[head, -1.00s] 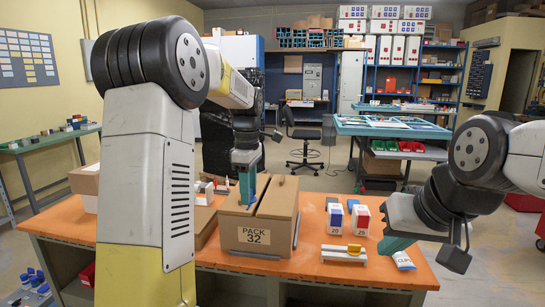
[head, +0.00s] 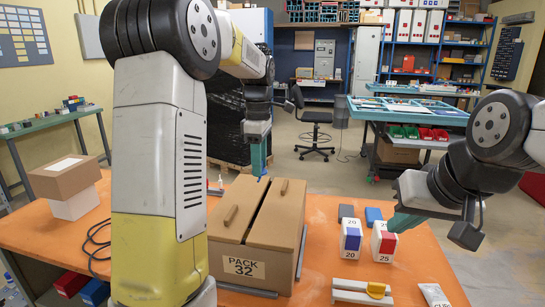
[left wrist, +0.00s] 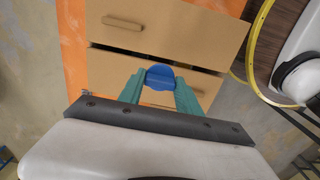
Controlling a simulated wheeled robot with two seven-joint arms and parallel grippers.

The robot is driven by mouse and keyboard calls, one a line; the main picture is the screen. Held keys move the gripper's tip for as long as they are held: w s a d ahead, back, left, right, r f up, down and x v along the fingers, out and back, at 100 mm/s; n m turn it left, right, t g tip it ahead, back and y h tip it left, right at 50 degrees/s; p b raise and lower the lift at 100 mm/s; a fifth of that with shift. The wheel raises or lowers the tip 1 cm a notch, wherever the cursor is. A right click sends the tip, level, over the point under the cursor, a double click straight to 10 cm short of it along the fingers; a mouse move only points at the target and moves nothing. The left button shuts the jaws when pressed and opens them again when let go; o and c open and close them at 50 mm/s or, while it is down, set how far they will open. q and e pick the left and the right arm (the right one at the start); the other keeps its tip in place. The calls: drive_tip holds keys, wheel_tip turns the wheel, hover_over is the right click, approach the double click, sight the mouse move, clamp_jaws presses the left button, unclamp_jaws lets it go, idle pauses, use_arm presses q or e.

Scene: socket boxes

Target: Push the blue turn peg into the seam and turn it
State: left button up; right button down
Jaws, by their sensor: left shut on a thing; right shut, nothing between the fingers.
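The brown carton marked PACK 32 (head: 243,266) stands on the orange table, its two top flaps parted by a narrow dark seam (head: 246,211). My left gripper (head: 259,160) is at the far end of the carton in the head view, fingers pointing down. In the left wrist view, the left gripper (left wrist: 160,92) is shut on the blue turn peg (left wrist: 160,76), whose rounded blue head shows between the teal fingers, in line with the seam (left wrist: 115,53). Whether its tip is in the seam is hidden. My right gripper (head: 402,222) is shut and empty, beside the small boxes.
A blue-fronted white box (head: 351,239) and a red-fronted one (head: 384,241) stand right of the carton. A brown box (head: 65,178) and black cable (head: 97,240) are at left.

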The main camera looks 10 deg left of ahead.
use_arm(q)
drive_tip(key=shift+f, duration=4.85)
drive_tip(key=m, duration=0.5)
clamp_jaws()
drive_tip(key=m, duration=1.3)
drive_tip(key=o, duration=1.4)
unclamp_jaws()
